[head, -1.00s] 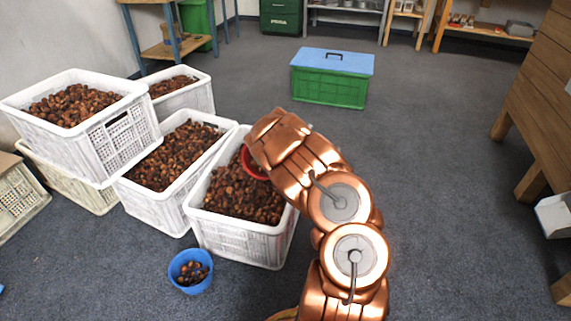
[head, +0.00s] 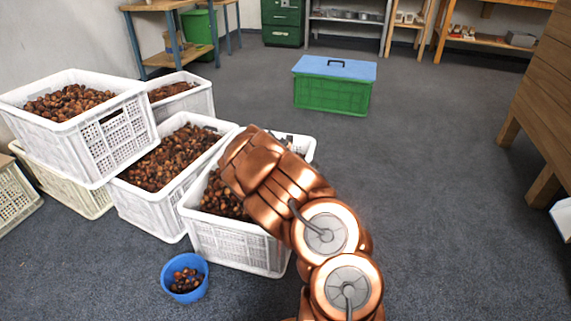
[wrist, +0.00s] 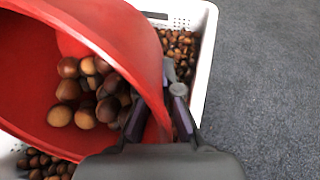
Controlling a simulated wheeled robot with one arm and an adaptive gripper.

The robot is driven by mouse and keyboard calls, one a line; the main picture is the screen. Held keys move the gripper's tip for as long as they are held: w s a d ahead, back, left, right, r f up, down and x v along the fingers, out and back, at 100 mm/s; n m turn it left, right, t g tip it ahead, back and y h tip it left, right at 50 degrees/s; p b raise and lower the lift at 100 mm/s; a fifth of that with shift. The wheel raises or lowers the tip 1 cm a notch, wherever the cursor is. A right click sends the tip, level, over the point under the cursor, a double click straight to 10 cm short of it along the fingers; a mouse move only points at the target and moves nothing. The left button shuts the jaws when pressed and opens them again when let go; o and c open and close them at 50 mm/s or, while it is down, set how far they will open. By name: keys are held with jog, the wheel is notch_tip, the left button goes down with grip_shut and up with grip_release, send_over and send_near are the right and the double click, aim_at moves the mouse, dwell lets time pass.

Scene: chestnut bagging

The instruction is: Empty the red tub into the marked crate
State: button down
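The red tub (wrist: 125,42) is in my gripper (wrist: 160,100), with one finger inside its wall and one outside. It is tilted and holds several brown chestnuts (wrist: 92,92). Below it in the wrist view is a white crate (wrist: 206,50) with chestnuts in it. In the head view my arm covers the tub, my gripper and part of the front right white crate (head: 235,245), which holds chestnuts. I cannot make out a mark on any crate.
More white crates of chestnuts stand to the left, one stacked on top (head: 125,135). A small blue bucket (head: 186,289) with a few chestnuts stands in front. A green box with a blue lid (head: 333,95) stands behind.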

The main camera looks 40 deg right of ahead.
jog(key=shift+a+f+t+h+b, duration=0.2)
jog(key=shift+f+t+h+b, duration=0.1)
jog(key=shift+b, duration=0.45)
jog(key=shift+s+r+b, duration=0.1)
jog(key=shift+s+b, duration=0.05)
jog(key=shift+b, duration=0.6)
jog(key=shift+t+b, duration=0.3)
jog(key=shift+b, duration=0.05)
jog(key=b, duration=0.1)
jog(key=h+b, duration=0.1)
jog(key=b, duration=0.1)
jog(key=shift+s+a+t, duration=0.2)
jog(key=shift+a+t, duration=0.05)
jog(key=shift+t, duration=0.05)
jog(key=shift+a, duration=0.15)
jog(key=shift+s+a+f+t+h, duration=0.25)
jog(key=shift+t+h, duration=0.15)
jog(key=shift+h, duration=0.2)
jog(key=shift+s+a+r+n+t+h, duration=0.15)
jog(key=shift+s+a+n+t+h, duration=0.2)
jog(key=shift+t, duration=0.45)
jog(key=shift+s+a+r+t+h, duration=0.55)
jog(key=shift+t+h, duration=0.2)
jog(key=shift+t, duration=0.15)
